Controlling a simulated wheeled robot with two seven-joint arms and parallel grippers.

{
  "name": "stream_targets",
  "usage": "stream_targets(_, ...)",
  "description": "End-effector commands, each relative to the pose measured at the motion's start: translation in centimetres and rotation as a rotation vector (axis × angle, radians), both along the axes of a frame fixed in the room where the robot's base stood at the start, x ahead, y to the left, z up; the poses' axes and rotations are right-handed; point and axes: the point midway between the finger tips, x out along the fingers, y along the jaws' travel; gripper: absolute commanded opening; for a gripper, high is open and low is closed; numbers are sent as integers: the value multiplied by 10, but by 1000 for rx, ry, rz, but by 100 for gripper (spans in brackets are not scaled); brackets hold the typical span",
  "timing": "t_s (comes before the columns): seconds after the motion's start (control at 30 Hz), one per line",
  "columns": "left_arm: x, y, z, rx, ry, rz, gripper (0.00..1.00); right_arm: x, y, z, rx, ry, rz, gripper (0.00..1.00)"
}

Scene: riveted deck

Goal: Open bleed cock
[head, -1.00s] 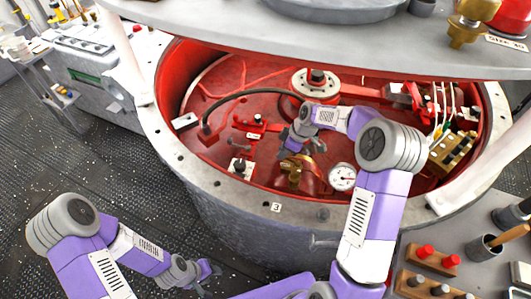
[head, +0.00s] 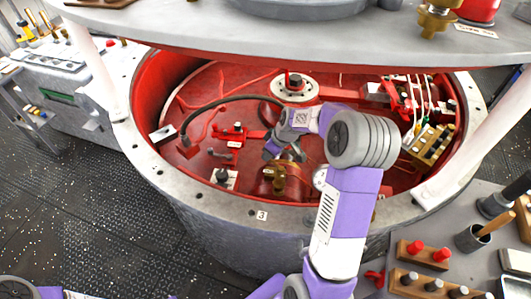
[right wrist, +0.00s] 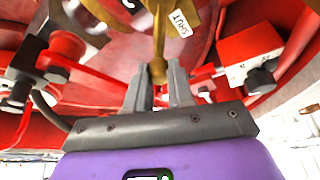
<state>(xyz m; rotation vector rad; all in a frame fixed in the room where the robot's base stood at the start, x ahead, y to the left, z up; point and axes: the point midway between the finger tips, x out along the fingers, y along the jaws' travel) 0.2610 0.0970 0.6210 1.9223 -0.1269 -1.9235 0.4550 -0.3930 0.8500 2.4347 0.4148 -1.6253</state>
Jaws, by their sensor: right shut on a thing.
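The brass bleed cock (head: 277,182) stands inside the red-lined round well, near its front rim. In the right wrist view its brass lever (right wrist: 158,45) points down between my fingers, beside a white tag reading "SHUT" (right wrist: 180,23). My right gripper (head: 279,149) reaches over the cock from behind the rim. In the right wrist view, the right gripper (right wrist: 160,78) is shut on the lever's end. My wrist and forearm hide part of the area right of the cock. My left gripper is out of view; only bits of the left arm show at the bottom edge.
A pressure gauge (head: 319,177) right of the cock is mostly hidden by my right arm. A black hose (head: 225,101) arches at left. A brass block (head: 428,146) sits at right. The overhead plate (head: 230,40) spans above; a post (head: 463,158) stands at right.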

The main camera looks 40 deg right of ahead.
Motion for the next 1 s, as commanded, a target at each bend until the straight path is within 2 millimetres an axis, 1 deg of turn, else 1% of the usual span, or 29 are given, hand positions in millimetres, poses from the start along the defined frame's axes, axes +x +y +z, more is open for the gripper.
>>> stream_targets(0.17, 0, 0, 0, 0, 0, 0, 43, 0, -1, 0, -4, 1, 3, 0)
stream_targets(0.2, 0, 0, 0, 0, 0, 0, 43, 0, -1, 0, -4, 1, 3, 28)
stream_targets(0.27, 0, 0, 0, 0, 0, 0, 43, 0, -1, 0, -4, 1, 3, 38)
stream_targets(0.3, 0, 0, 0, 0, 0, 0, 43, 0, -1, 0, -4, 1, 3, 44)
stream_targets(0.33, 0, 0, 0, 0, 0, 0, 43, 0, -1, 0, -4, 1, 3, 46)
stream_targets(0.57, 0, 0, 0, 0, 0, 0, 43, 0, 0, 0, -2, 1, 5, 46)
stream_targets(0.67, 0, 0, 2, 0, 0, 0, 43, -1, -1, 5, -3, 0, 3, 46)
stream_targets(0.77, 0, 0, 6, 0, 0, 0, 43, -5, -3, 17, -4, -1, 3, 46)
stream_targets(0.9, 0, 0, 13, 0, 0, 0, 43, -14, -6, 41, -5, -2, 2, 46)
stream_targets(1.0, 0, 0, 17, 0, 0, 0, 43, -20, -8, 55, -4, -1, 3, 46)
